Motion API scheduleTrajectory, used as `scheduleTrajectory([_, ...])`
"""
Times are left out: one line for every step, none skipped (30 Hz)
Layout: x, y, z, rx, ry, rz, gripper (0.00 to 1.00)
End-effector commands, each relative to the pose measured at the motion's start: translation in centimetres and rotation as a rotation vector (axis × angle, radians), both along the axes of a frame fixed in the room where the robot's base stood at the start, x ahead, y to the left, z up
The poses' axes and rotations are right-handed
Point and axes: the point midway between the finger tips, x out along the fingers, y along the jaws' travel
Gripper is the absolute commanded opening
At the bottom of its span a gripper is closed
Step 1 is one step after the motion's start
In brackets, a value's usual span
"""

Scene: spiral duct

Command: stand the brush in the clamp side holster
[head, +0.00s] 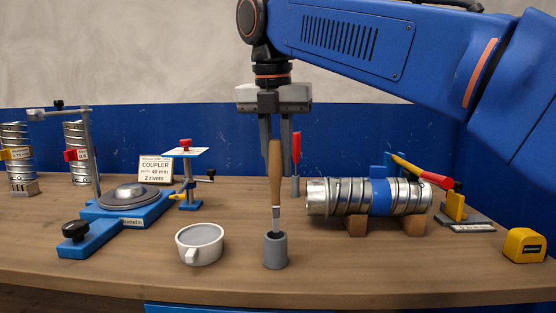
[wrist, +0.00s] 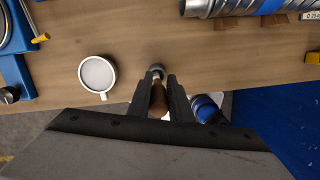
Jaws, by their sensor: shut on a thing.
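The brush (head: 276,180) has a wooden handle and a pale metal ferrule. It stands upright, handle up, with its lower end at the mouth of a grey cylindrical holster (head: 275,252) near the table's front edge. The bristles are hidden, apparently inside the holster. My gripper (head: 276,150) points down and is shut on the upper handle. In the wrist view the handle (wrist: 158,100) lies between the fingers, with the holster rim (wrist: 157,68) just beyond. A second grey holster (head: 296,187) farther back holds a red-handled tool (head: 296,147).
A white cup (head: 199,245) with grey contents stands left of the front holster. A blue-based stand (head: 130,208) is left; a yellow tape measure (head: 524,246) is far right.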

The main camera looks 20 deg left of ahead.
Motion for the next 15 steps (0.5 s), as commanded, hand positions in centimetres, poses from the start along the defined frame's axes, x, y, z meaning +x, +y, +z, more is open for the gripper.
scheduleTrajectory([-0.01,-0.02,-0.09,0.000,0.000,0.000,0.00])
scheduleTrajectory([-0.02,-0.02,-0.14,0.000,0.000,0.000,0.00])
scheduleTrajectory([-0.01,-0.02,-0.23,0.000,0.000,0.000,0.00])
scheduleTrajectory([-0.01,-0.02,-0.29,0.000,0.000,0.000,0.00])
scheduleTrajectory([-0.01,-0.01,-0.35,0.000,0.000,0.000,0.00])
scheduleTrajectory([-0.02,-0.01,-0.44,0.000,0.000,0.000,0.00])
scheduleTrajectory([-0.02,-0.01,-0.50,0.000,0.000,0.000,0.00])
scheduleTrajectory([-0.02,-0.01,-0.57,0.000,0.000,0.000,0.00])
scheduleTrajectory([-0.01,-0.01,-0.66,-0.001,0.000,0.000,0.00])
scheduleTrajectory([-0.01,-0.01,-0.72,-0.001,0.000,0.000,0.00])
scheduleTrajectory([0.00,-0.01,-0.78,0.000,0.000,0.000,0.00])
scheduleTrajectory([0.00,0.00,-0.86,0.000,0.000,0.000,0.00])
scheduleTrajectory([0.00,0.00,-0.92,0.000,0.000,0.000,0.00])
scheduleTrajectory([0.00,0.01,-0.98,0.000,0.000,0.000,0.00])
scheduleTrajectory([0.01,0.01,-1.05,0.000,0.000,0.000,0.00])
